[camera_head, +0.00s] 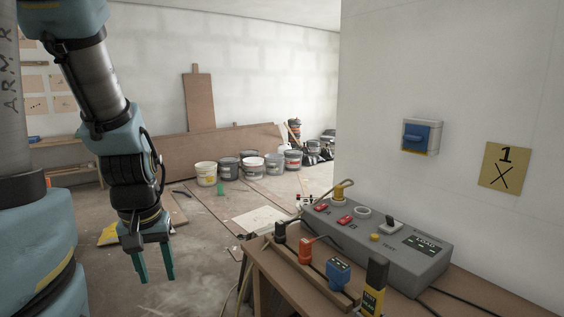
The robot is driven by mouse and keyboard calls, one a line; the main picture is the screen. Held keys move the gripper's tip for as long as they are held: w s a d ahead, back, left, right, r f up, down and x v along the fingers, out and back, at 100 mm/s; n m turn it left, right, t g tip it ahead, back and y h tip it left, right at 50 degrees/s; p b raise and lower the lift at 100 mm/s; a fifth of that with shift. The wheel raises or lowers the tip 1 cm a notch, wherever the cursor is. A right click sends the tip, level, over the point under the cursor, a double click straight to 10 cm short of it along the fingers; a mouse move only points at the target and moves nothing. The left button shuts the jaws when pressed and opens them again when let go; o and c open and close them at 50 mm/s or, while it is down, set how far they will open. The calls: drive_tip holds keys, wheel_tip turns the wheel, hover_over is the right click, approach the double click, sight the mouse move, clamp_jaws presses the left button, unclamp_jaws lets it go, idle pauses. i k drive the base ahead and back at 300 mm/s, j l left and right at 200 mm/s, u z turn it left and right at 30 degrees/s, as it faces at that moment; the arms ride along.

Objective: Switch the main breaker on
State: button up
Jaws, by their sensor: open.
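A grey wall box with a blue lever or cover (416,135) is mounted on the right wall, with a yellow strip along its bottom. I cannot tell whether it is the main breaker or which position it is in. A long grey control box (425,265) sits on the workbench below. It carries two red switches (345,220), a round white-rimmed socket (363,212), a pale toggle or plug (391,224), a yellow button (375,237) and a LOAD label. My gripper (156,279) is open and empty, pointing down at the left, well apart from both boxes.
The workbench (480,301) fills the lower right. Along its front are a black plug (280,231), an orange plug (305,250), a blue plug (338,273) and a yellow-black tool (374,290). Paint buckets (229,170) stand behind.

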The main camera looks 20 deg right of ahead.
sight(390, 220)
drive_tip(key=z, duration=1.45)
